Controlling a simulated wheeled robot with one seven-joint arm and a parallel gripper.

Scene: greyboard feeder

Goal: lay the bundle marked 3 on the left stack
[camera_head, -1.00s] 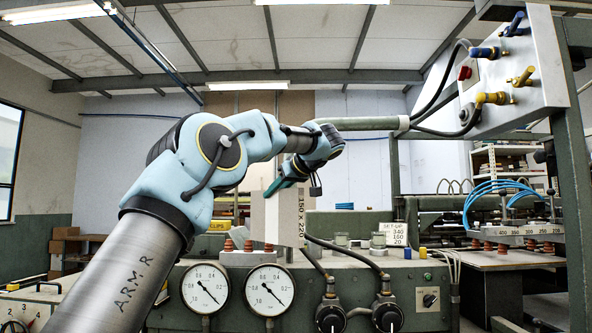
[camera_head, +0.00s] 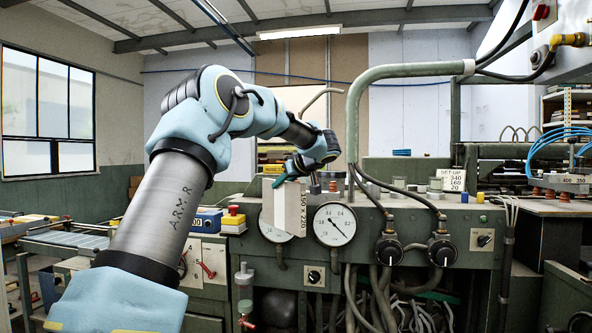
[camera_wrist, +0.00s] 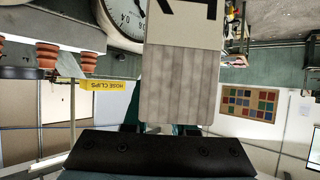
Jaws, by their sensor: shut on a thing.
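My gripper (camera_head: 289,177) is shut on the top of a pale grey-white bundle (camera_head: 288,208), which hangs upright below it. One side of the bundle carries a label reading 150 x 220. In the wrist view the bundle (camera_wrist: 180,85) stretches away from the dark gripper body (camera_wrist: 160,152), with part of a large black-lettered label at the top edge. I cannot see a 3 on it. I cannot make out the left stack in either view.
Behind the bundle stands a green machine console with dials (camera_head: 334,225), knobs (camera_head: 389,251) and a curved pipe. The bundle covers part of the left dial. A roller table (camera_head: 70,240) lies at the left, near a blue-and-yellow box (camera_head: 208,220). A yellow hose-clips sign (camera_wrist: 107,86) shows in the wrist view.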

